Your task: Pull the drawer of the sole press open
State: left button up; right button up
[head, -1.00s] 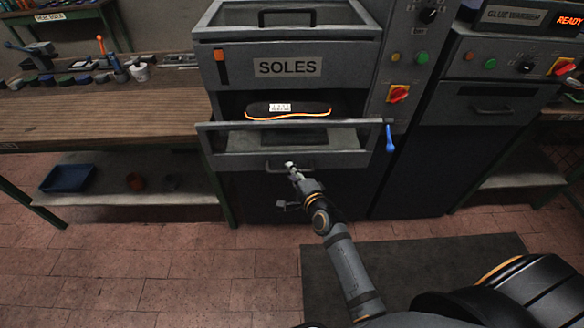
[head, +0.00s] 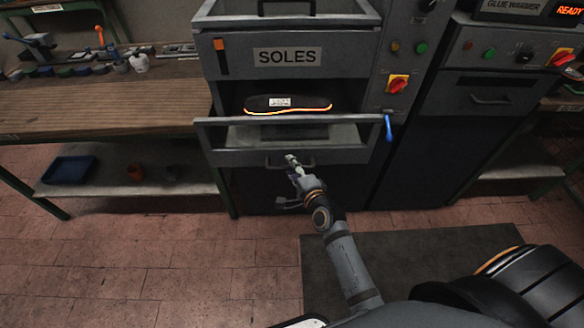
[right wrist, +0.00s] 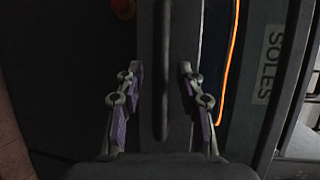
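The sole press (head: 350,60) carries a "SOLES" label. Its drawer (head: 225,140) stands out from the press face, partly open, with its inside visible behind the front. A dark sole with an orange edge (head: 287,104) lies above the drawer front in the opening. The drawer handle (head: 310,162) is on the front; in the right wrist view the handle bar (right wrist: 160,70) runs between my fingers. My right gripper (head: 293,160) is at the handle. In the right wrist view my right gripper (right wrist: 160,85) is open, with gaps on both sides of the bar. My left gripper is not in view.
A blue lever (head: 388,128) is at the drawer's right end. A wooden workbench (head: 110,105) stands to the left, with a blue tray (head: 68,170) on its lower shelf. The glue warmer cabinet (head: 480,120) is to the right. A dark mat (head: 400,262) lies on the floor in front.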

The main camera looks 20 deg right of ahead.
jog(key=shift+s, duration=0.3)
jog(key=v, duration=1.1)
jog(key=shift+s, duration=0.25)
